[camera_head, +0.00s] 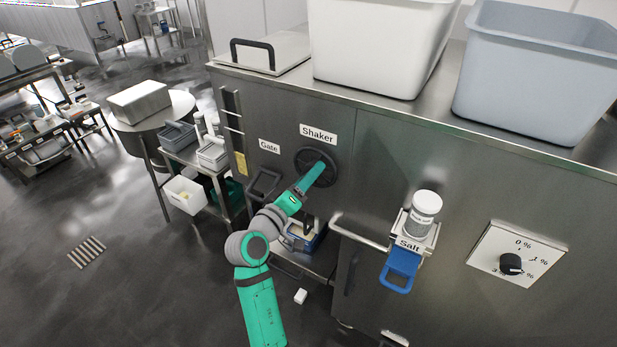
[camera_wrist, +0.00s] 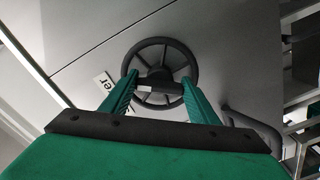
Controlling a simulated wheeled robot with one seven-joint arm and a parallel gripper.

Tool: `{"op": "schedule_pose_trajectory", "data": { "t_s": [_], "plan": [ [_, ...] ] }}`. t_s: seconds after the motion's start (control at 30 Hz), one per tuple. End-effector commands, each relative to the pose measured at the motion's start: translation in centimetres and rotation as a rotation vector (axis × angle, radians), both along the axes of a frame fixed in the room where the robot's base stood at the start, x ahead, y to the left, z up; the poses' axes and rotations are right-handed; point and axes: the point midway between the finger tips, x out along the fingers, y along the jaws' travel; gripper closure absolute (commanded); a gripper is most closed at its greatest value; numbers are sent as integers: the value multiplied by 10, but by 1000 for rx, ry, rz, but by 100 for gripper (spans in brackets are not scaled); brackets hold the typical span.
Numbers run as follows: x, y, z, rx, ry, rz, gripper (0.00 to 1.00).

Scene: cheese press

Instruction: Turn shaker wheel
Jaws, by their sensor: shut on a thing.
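The shaker wheel is a dark spoked wheel (camera_head: 331,165) on the steel machine front, just below the "Shaker" label (camera_head: 318,134). In the wrist view the wheel (camera_wrist: 190,60) shows its round rim and spokes. My gripper (camera_wrist: 158,88) reaches the wheel, with one green finger on each side of a dark bar across its middle. It is shut on that part of the wheel.
The "Gate" handle (camera_head: 263,184) is close by on the left. A salt shaker (camera_head: 421,213) in a holder with a blue handle (camera_head: 402,270) and a dial (camera_head: 510,264) are to the right. Large tubs (camera_head: 380,45) stand on top. A small white block (camera_head: 300,296) lies on the floor.

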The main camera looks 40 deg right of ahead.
Motion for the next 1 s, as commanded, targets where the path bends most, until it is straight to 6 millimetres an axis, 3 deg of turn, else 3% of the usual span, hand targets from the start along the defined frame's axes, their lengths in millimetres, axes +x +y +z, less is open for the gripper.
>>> {"op": "schedule_pose_trajectory", "data": {
  "t_s": [0.73, 0.77, 0.83, 1.0],
  "plan": [
    [0, 0, -3, 39, -80, -2, 68],
    [0, 0, -3, 39, -80, -2, 43],
    [0, 0, -3, 38, -80, -2, 27],
    [0, 0, -2, 37, -82, -2, 27]
  ]
}}
